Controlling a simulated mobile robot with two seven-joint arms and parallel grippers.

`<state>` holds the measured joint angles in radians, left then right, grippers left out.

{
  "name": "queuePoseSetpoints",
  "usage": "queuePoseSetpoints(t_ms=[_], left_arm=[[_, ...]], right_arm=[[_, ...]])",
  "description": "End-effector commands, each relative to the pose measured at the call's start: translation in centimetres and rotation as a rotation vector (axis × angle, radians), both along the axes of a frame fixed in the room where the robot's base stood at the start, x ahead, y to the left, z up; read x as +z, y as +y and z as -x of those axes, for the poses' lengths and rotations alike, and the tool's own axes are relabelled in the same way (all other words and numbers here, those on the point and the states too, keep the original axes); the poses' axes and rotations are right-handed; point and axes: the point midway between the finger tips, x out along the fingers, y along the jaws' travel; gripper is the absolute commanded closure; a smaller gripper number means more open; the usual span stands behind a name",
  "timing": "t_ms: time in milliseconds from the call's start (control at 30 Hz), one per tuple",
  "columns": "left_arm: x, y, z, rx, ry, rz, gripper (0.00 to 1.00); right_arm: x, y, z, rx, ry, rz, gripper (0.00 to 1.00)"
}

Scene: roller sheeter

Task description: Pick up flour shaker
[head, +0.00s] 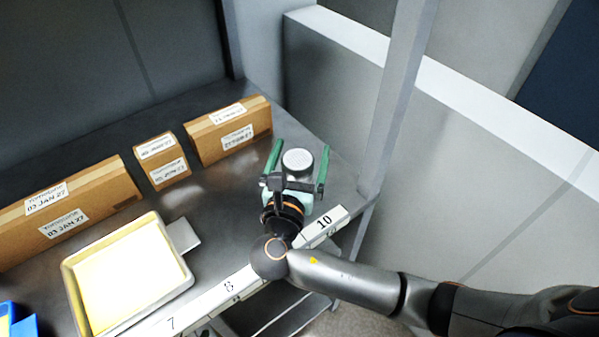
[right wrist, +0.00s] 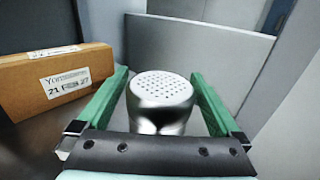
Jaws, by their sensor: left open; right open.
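The flour shaker (head: 297,161) is a silver metal can with a perforated round top. It stands upright near the right end of the metal shelf. It also shows in the right wrist view (right wrist: 161,101). My right gripper (head: 299,165) has green fingers and is open, with one finger on each side of the shaker. In the right wrist view a gap shows beside the shaker at both fingers (right wrist: 160,95). The shaker's lower part is hidden behind the gripper's palm. My left gripper is not in view.
Cardboard boxes (head: 235,130) with date labels stand along the back of the shelf. A pale tray (head: 67,268) lies at the front left, and a blue bin (head: 24,326) at the far left corner. A grey upright post (head: 385,110) stands right of the shaker. Number labels line the front edge.

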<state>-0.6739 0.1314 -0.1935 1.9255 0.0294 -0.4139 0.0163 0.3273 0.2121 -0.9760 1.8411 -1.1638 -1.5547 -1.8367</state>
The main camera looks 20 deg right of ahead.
Motion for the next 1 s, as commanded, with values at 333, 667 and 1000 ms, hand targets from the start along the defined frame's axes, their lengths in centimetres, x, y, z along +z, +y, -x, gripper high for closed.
queuePoseSetpoints(t_ms=[333,667,1000], left_arm=[[0.07,-0.04,-0.05,-0.001,-0.002,0.001,0.5],[0.11,-0.02,-0.1,-0.001,-0.004,0.001,0.5],[0.13,0.02,-0.13,-0.001,-0.005,0.0,0.5]], right_arm=[[-0.01,0.0,0.0,0.0,0.001,0.0,0.24],[-0.02,-0.02,-0.01,0.0,0.0,0.0,0.61],[0.06,-0.03,-0.03,0.0,-0.001,0.0,0.97]])
